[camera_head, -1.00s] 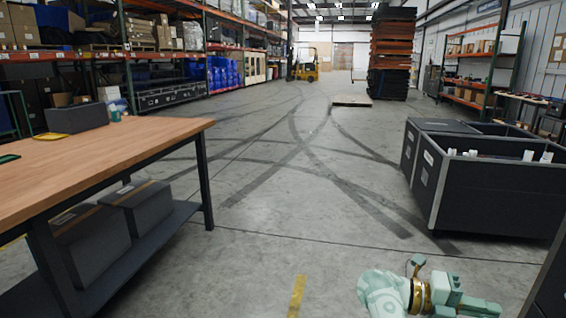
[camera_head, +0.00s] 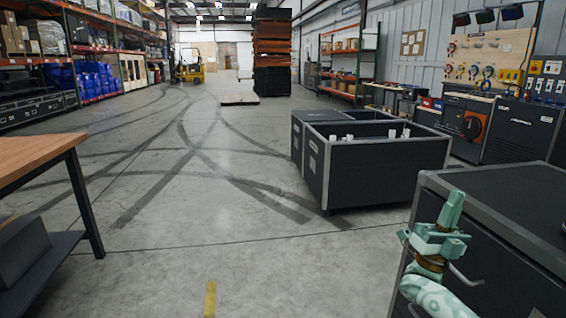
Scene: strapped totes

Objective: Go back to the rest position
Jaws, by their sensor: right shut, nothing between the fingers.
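My right gripper (camera_head: 452,212) shows at the lower right, pale green, pointing up, with its fingers together and nothing between them. It is in front of a dark grey cabinet (camera_head: 500,205), and I cannot tell how near it is. My left gripper is not in view.
A black open crate (camera_head: 375,172) with white items stands right of centre. The concrete floor (camera_head: 190,210) is clear in the middle. A yellow forklift (camera_head: 190,68), a stack of dark pallets (camera_head: 272,55) and a flat pallet (camera_head: 239,100) are further back.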

